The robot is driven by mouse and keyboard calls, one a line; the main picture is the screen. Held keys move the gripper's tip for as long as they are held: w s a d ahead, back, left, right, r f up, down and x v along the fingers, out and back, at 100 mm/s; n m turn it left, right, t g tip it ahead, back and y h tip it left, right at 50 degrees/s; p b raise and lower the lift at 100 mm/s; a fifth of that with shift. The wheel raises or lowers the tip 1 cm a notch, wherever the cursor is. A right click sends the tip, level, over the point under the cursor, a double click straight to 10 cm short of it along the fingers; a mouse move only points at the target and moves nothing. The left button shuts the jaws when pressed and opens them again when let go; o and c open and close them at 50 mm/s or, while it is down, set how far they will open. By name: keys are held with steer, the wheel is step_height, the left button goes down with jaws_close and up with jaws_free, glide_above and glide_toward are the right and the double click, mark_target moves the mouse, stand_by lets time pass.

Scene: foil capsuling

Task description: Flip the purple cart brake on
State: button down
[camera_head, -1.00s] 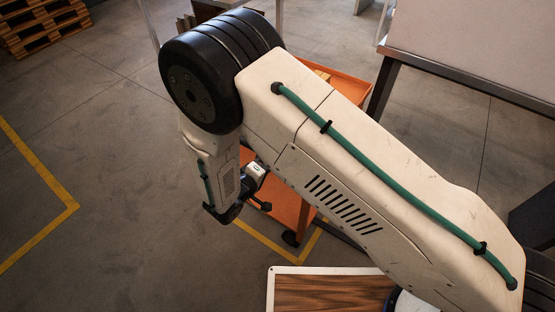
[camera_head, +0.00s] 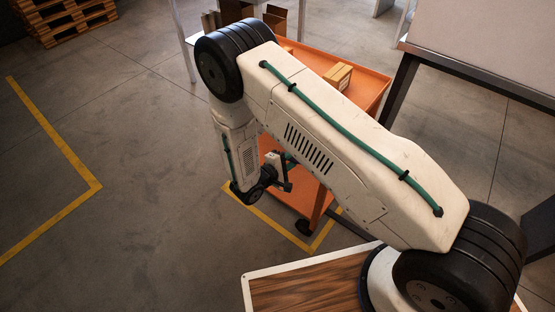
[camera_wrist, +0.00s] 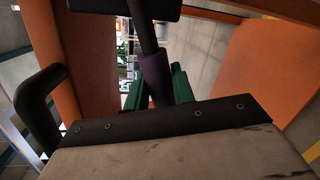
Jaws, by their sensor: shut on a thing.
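The purple brake lever (camera_wrist: 154,75) shows in the wrist view as a purple grip on a dark rod that rises to a black block at the top. My gripper (camera_wrist: 158,88) has its green fingers on either side of this grip and is shut on it. The orange cart (camera_head: 366,90) stands behind my arm in the head view, and its orange panel fills the right of the wrist view (camera_wrist: 270,60). In the head view my arm reaches down at the cart's near left end. The lever cannot be made out there, and my arm covers part of the cart.
A small cardboard box (camera_head: 338,76) sits on the cart's top. A grey-legged table (camera_head: 470,78) stands at the right. Yellow lines (camera_head: 72,160) mark the floor. Wooden pallets (camera_head: 62,18) are at the far left. Open floor lies left of the cart.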

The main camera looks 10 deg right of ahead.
steer(key=shift+s+d+f, duration=0.1)
steer(key=shift+f, duration=0.05)
stand_by(0.3)
steer(key=c, duration=1.2)
jaws_free()
steer(key=v, duration=0.7)
steer(key=shift+a, duration=0.4)
steer(key=shift+s, duration=0.1)
